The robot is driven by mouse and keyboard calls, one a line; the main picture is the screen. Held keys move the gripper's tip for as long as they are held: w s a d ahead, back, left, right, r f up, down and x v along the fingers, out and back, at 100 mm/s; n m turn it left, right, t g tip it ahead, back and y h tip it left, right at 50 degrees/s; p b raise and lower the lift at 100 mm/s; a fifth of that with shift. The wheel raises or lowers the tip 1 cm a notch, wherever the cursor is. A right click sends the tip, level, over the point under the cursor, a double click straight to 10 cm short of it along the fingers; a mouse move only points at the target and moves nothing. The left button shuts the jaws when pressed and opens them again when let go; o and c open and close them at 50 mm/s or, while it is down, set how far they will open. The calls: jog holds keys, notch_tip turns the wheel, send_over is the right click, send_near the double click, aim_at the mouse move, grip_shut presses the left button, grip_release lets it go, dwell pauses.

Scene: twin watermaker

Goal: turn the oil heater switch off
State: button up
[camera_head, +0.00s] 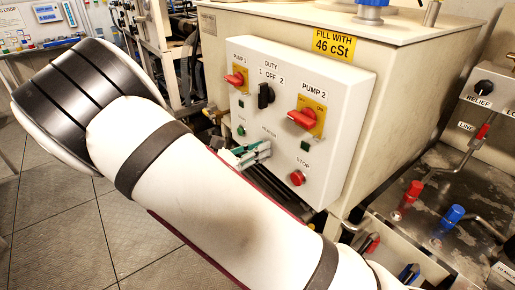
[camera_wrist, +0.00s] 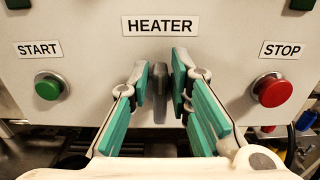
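The heater switch (camera_wrist: 159,80) is a dark grey knob under the HEATER label (camera_wrist: 160,25) on the white control panel. Its handle looks upright in the wrist view. My gripper (camera_wrist: 162,80) has green pads, one finger on each side of the knob. The fingers are apart, with small gaps seeming to show beside the knob, so it does not look clamped. In the head view my gripper (camera_head: 250,153) is at the panel's lower part, below the HEATER label, and it hides the switch.
A green START button (camera_wrist: 48,88) and a red STOP button (camera_wrist: 271,91) flank the switch. Above are the red PUMP 1 switch (camera_head: 235,79), the black DUTY selector (camera_head: 265,95) and the red PUMP 2 switch (camera_head: 302,118). Valves and pipes stand at the right.

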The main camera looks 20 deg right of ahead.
grip_shut()
jog(key=shift+n, duration=0.3)
jog(key=f+n, duration=0.1)
jog(key=n, duration=0.4)
jog(key=w+n+p, duration=0.1)
jog(key=n, duration=0.5)
jog(key=w+a+f+n, duration=0.1)
jog(key=n, duration=0.5)
jog(key=shift+w+f+p, duration=0.25)
jog(key=shift+f+p, duration=0.05)
jog(key=shift+f, duration=0.05)
jog(key=shift+n, duration=0.3)
jog(key=o, duration=0.6)
grip_release()
